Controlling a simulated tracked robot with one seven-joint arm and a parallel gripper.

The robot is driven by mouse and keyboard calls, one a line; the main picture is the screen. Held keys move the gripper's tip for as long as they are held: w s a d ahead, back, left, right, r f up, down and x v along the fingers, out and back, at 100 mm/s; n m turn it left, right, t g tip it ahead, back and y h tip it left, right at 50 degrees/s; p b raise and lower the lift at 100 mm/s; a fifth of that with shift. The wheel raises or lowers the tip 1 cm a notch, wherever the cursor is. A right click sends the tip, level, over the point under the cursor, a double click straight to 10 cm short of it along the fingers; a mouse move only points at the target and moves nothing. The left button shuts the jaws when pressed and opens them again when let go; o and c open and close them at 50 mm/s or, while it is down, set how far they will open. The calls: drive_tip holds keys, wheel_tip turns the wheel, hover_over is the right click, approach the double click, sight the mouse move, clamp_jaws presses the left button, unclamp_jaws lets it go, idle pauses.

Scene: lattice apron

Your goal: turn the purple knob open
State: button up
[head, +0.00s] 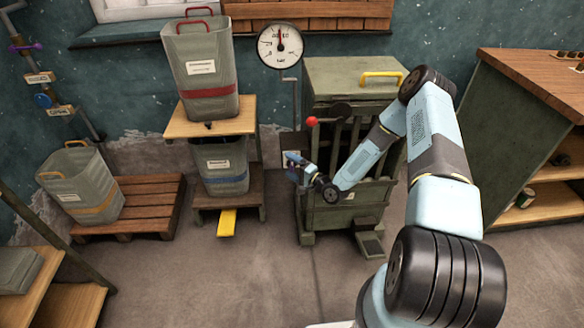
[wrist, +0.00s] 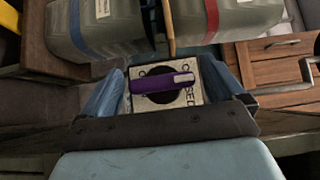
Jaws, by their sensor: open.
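The purple knob (wrist: 160,84) shows in the wrist view as a bar across a dark round hub on a pale square plate (wrist: 145,71). A white stripe marks the bar's right end, which points toward lettering on the plate's right side that seems to read CLOSED. Other lettering is partly hidden. My gripper (wrist: 163,76) is open, one blue finger on each side of the plate, with the knob between them; I see no finger touching it. In the head view my gripper (head: 292,162) is beside the green machine, and I cannot make out the knob there.
A green machine (head: 350,75) with a red-tipped lever (head: 312,121) stands beside my arm. A gauge (head: 280,45) is above. Grey bins (head: 207,70) stand on a wooden stand to the left. Another purple handle (head: 25,47) is on the far-left pipe. Open floor lies in front.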

drive_tip(key=shift+c, duration=0.2)
drive_tip(key=c, duration=0.9)
